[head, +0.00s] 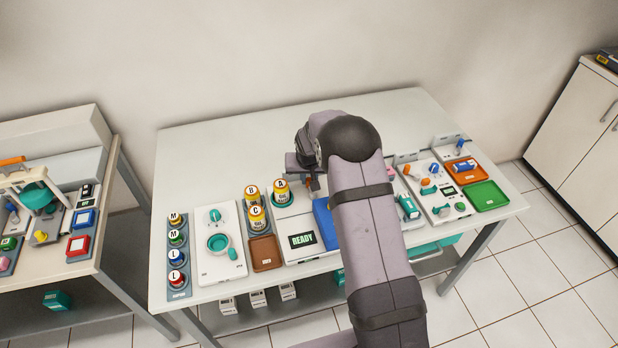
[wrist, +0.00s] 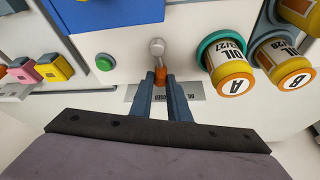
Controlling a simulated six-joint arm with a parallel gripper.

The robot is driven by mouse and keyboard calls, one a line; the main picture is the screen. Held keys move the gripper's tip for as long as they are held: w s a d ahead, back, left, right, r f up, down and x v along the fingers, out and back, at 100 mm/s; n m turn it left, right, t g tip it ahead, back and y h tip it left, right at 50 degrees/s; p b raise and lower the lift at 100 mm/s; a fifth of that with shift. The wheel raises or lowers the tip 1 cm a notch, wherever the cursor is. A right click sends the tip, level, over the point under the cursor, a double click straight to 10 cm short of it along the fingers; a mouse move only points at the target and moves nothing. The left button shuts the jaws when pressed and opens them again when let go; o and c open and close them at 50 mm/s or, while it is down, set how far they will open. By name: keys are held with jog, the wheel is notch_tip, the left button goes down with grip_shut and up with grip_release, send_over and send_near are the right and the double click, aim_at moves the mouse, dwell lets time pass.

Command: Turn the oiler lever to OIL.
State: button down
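The oiler lever (wrist: 157,48) shows in the wrist view as a grey knob with an orange end pointing toward my gripper. My gripper (wrist: 160,78) has one dark finger on each side of the orange end. The fingers are close together, and the orange end fills the gap at their tips, so the gripper looks shut on it. A silver label plate (wrist: 195,90) lies behind the fingers; they hide most of its lettering, and I cannot read OIL there. In the head view my gripper (head: 309,184) is over the back middle of the table, and my arm hides part of the unit.
Yellow bottles A (wrist: 233,76) and B (wrist: 292,72) stand right beside the lever in the wrist view. A green button (wrist: 104,62) and a blue pad (wrist: 110,10) are to its left. The READY display (head: 302,240) is in front. The table's back left (head: 215,150) is clear.

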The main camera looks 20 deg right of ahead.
aim_at(296, 191)
jog(key=shift+n, duration=0.3)
jog(key=shift+a+n+y, duration=0.3)
jog(key=shift+n+y, duration=0.1)
jog(key=shift+n, duration=0.3)
jog(key=n+b, duration=0.2)
jog(key=n+y+b, duration=0.1)
jog(key=shift+s+a+f, duration=0.15)
jog(key=shift+a+f, duration=0.15)
jog(key=shift+a, duration=0.1)
jog(key=n+b, duration=0.1)
jog(key=b, duration=0.1)
jog(key=n+y+b, duration=0.1)
jog(key=b, duration=0.1)
jog(key=shift+s+a+n, duration=0.25)
jog(key=shift+a+n, duration=0.05)
jog(key=shift+a, duration=0.05)
jog(key=n+b, duration=0.2)
jog(key=y+b, duration=0.1)
jog(key=shift+s+a+r+n+g, duration=0.25)
jog(key=shift+s+a+n+g, duration=0.05)
jog(key=shift+s+n, duration=0.1)
jog(key=c, duration=1.7)
grip_release()
jog(key=shift+r, duration=0.1)
jog(key=shift+o, duration=0.2)
